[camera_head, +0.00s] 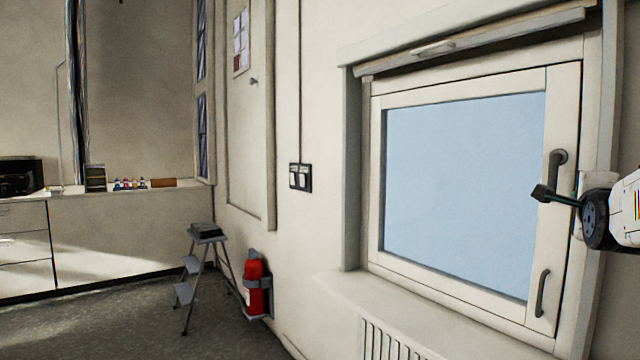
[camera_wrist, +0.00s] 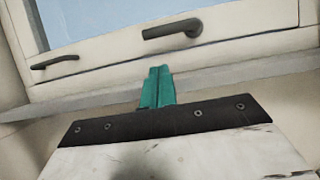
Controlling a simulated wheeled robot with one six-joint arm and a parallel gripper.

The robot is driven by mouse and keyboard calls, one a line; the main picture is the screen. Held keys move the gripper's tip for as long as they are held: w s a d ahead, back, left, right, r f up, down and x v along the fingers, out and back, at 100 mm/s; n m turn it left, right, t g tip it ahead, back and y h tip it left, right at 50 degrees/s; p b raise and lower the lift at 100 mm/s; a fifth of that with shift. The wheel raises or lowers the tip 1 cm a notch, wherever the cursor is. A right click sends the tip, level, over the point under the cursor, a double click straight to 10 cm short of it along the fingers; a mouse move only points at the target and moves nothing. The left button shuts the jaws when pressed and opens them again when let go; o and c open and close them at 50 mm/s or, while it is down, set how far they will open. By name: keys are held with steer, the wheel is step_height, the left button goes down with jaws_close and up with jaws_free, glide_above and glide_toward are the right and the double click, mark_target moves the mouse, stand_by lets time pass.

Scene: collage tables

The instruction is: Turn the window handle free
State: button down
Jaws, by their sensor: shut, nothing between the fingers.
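The window (camera_head: 460,190) is shut in its pale frame. Its dark grey handle (camera_head: 554,168) is on the right side of the sash, with the round base at the top and the lever pointing down; in the head view my gripper overlaps its lower end. The handle also shows in the wrist view (camera_wrist: 172,30), with its whole lever visible. My gripper (camera_head: 541,194) reaches in from the right. In the wrist view its teal fingers (camera_wrist: 159,80) are together and empty, just below the handle in the picture, not around it. Whether they touch it I cannot tell.
A fixed grey pull grip (camera_head: 542,293) sits lower on the same sash and shows in the wrist view (camera_wrist: 55,62). A sill (camera_head: 365,295) lies below the window, above a radiator (camera_head: 385,340). A step stool (camera_head: 205,255) and a fire extinguisher (camera_head: 254,285) stand further left.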

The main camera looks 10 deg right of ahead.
mark_target(555, 178)
steer(key=shift+w, duration=0.1)
steer(key=x, duration=0.9)
steer(key=shift+w+d, duration=0.25)
steer(key=shift+d, duration=0.1)
steer(key=shift+w, duration=0.1)
steer(key=shift+w+f+m, duration=0.1)
steer(key=shift+w+m, duration=0.05)
steer(key=shift+m, duration=0.25)
